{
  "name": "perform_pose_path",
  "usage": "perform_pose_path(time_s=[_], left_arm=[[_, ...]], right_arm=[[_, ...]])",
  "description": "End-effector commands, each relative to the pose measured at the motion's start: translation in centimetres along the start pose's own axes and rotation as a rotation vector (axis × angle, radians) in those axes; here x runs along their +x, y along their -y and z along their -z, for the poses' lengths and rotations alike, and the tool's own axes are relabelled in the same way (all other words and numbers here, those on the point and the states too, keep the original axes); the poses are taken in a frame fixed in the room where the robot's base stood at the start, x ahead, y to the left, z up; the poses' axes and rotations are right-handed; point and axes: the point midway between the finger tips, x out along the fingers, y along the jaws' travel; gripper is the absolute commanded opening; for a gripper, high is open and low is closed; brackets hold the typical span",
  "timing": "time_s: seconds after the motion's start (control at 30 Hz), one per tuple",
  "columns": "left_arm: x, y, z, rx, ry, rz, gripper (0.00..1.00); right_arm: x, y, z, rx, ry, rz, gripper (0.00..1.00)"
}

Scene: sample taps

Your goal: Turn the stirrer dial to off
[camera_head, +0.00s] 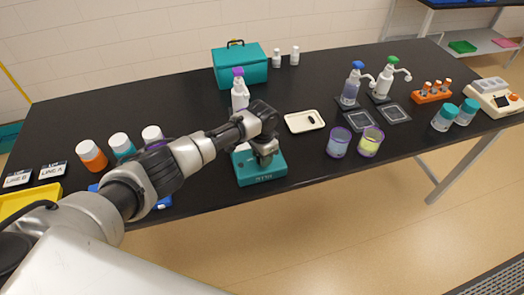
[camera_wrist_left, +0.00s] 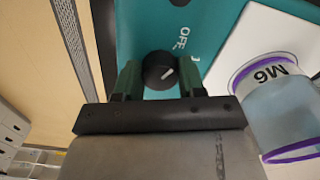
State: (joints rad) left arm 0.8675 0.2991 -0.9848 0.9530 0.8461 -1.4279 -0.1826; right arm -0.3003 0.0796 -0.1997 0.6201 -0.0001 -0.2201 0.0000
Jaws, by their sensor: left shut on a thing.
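The teal stirrer (camera_head: 258,181) stands near the front edge of the black table. In the left wrist view, its teal face (camera_wrist_left: 205,20) carries a black dial (camera_wrist_left: 158,71) with a white pointer mark and the letters OFF beside it. My left gripper (camera_wrist_left: 160,82) has its two green fingers around the dial, one on each side, and is shut on it. In the head view my left gripper (camera_head: 265,160) is over the stirrer and hides the dial. A beaker (camera_wrist_left: 275,105) marked M6, with a purple rim, is on the stirrer's white plate (camera_wrist_left: 255,45). My right gripper is in neither view.
A purple-capped bottle (camera_head: 239,95) and a teal box (camera_head: 240,67) stand behind. Several capped jars (camera_head: 91,155) stand to the left.

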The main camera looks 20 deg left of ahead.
Motion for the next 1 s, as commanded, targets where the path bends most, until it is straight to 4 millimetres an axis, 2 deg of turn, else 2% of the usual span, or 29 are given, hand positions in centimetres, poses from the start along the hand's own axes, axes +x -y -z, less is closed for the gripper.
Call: perform_pose_path(time_s=[0.3,0.8,0.83,1.0], left_arm=[[-0.12,0.05,0.01,-0.104,0.0,0.0,0.16],[-0.08,0.08,0.04,-0.121,-0.002,0.001,0.16],[-0.08,0.08,0.04,-0.121,-0.002,0.001,0.43],[-0.07,0.06,0.04,-0.12,-0.002,0.001,0.66]], right_arm=[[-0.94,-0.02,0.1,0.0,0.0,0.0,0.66],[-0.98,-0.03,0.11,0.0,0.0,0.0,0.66],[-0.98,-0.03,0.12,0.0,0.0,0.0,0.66],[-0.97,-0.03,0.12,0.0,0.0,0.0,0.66]])
